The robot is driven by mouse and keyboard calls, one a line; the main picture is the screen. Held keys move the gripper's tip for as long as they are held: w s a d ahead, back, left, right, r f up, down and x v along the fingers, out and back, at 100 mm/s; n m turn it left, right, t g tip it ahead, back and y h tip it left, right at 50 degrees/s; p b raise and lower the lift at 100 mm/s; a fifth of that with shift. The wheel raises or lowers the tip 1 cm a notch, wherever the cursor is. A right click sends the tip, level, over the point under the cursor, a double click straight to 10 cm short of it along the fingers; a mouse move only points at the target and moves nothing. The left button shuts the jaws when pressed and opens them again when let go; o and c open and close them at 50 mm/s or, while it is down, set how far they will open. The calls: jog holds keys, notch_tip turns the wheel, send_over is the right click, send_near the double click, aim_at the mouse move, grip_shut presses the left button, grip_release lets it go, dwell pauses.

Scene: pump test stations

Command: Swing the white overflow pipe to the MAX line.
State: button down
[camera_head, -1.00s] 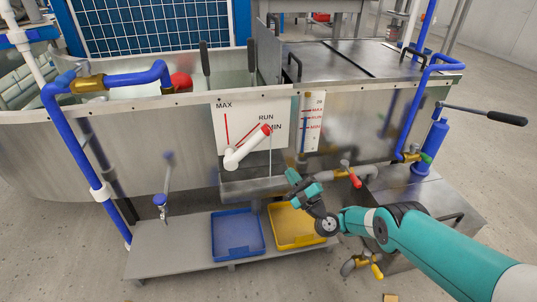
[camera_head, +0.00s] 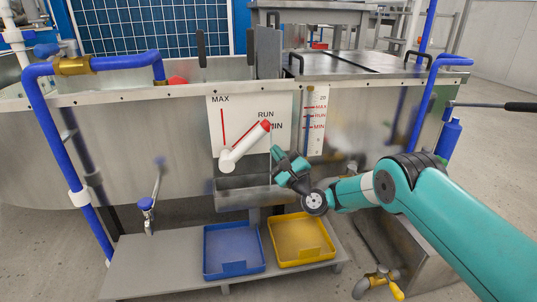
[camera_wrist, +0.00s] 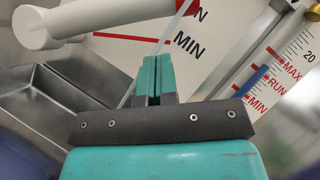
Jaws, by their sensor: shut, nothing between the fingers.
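The white overflow pipe (camera_head: 244,147) is mounted at its lower left elbow on a white marked plate. It tilts up to the right, and its red end lies between the RUN line and the MIN label. The red MAX line (camera_head: 223,127) stands upright at the plate's left. My gripper (camera_head: 277,153) is just right of and below the pipe's red end, apart from it as far as I can tell. In the wrist view the fingers (camera_wrist: 155,75) are shut and empty, and the pipe (camera_wrist: 95,20) crosses the top left above them.
A level gauge (camera_head: 316,120) with its own MAX, RUN and MIN marks is right of the plate. A steel trough (camera_head: 245,195) sits below the pipe. A blue tray (camera_head: 233,274) and a yellow tray (camera_head: 300,262) are on the low shelf. A thin rod hangs near the pipe's red end.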

jog(key=a+r, duration=0.2)
jog(key=shift+a+r+b, duration=0.25)
jog(key=shift+r+b, duration=0.05)
jog(key=shift+b, duration=0.1)
jog(key=shift+s, duration=0.1)
jog(key=s+a+r+n+g+h+p, duration=0.1)
jog(key=a+r+n+g+p, duration=0.4)
jog(key=n+p, duration=0.5)
jog(key=shift+s+a+r+g+p, duration=0.4)
jog(key=shift+s+a+r+p, duration=0.45)
jog(key=shift+a+p, duration=1.05)
jog(key=shift+w+r, duration=0.1)
jog(key=shift+r, duration=0.1)
